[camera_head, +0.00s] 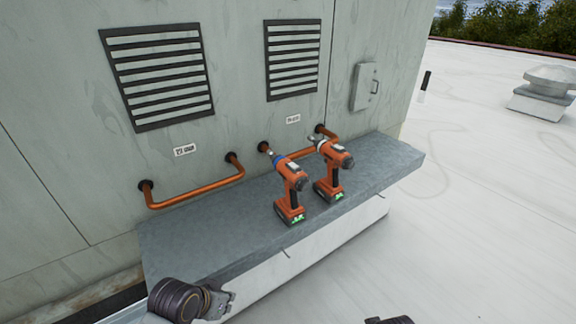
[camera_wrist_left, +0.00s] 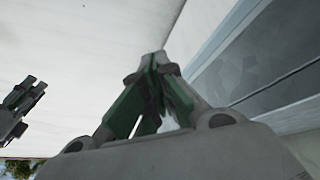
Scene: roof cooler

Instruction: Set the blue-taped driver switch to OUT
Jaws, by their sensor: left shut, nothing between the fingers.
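Two orange and black drivers stand upright on a grey ledge (camera_head: 190,240). The blue-taped driver (camera_head: 293,180) is the left one, with a blue band behind its chuck. The other driver (camera_head: 338,160) stands just to its right, without blue tape. The switch position is too small to read. My left gripper (camera_head: 222,302) is at the ledge's front left edge, apart from both drivers. In the left wrist view its fingers (camera_wrist_left: 158,75) are closed together and empty. Only a small dark part of my right gripper (camera_head: 390,320) shows at the bottom edge.
Copper pipes (camera_head: 200,190) run along the wall just behind the ledge. Two louvred vents (camera_head: 158,75) and a small grey box (camera_head: 364,87) are on the wall. The white roof (camera_head: 470,210) to the right is open, with a roof vent (camera_head: 548,92) farther off.

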